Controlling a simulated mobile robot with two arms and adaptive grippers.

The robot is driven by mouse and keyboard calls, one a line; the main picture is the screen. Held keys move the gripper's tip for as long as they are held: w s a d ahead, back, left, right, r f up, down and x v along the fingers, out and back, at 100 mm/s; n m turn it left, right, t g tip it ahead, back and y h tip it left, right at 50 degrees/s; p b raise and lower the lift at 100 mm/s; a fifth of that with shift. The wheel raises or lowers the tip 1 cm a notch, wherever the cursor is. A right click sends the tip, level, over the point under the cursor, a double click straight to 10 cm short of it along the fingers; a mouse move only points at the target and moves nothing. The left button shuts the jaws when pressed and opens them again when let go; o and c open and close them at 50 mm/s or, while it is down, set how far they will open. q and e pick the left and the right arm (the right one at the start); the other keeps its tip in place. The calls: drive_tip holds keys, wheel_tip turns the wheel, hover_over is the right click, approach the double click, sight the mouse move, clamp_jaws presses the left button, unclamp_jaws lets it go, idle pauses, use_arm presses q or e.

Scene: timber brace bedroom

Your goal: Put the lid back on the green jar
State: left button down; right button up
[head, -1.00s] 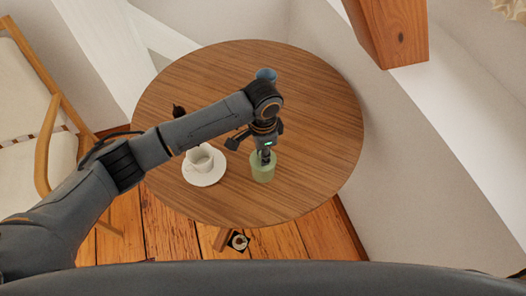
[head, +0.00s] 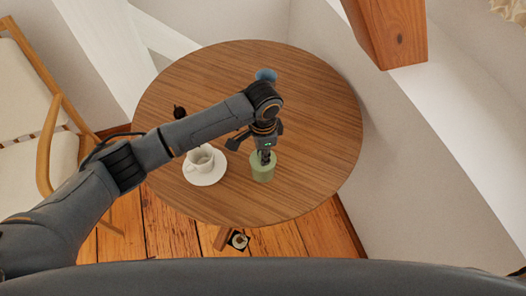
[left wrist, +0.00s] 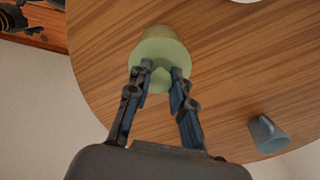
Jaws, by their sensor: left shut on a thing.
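The green jar (head: 262,174) stands upright on the round wooden table, near its front edge. My left gripper (head: 265,158) points down right over the jar. In the left wrist view, the pale green round lid (left wrist: 164,53) lies between the fingertips of my left gripper (left wrist: 160,72), which is shut on it at its middle. Part of the jar (left wrist: 152,31) shows past the lid's edge. The lid is at the jar's top, but I cannot tell whether it rests on the rim. My right gripper is out of view.
A white cup (head: 200,160) on a saucer (head: 205,180) stands just left of the jar. A chair (head: 30,120) is at left. The table's right side is clear.

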use_arm(q)
drive_tip(key=shift+f+p, duration=0.2)
drive_tip(key=shift+p, duration=0.1)
idle(0.4)
drive_tip(key=shift+p, duration=0.45)
idle(0.3)
idle(0.4)
drive_tip(key=c, duration=1.1)
unclamp_jaws()
drive_tip(key=shift+o, duration=0.4)
drive_tip(key=o, duration=0.4)
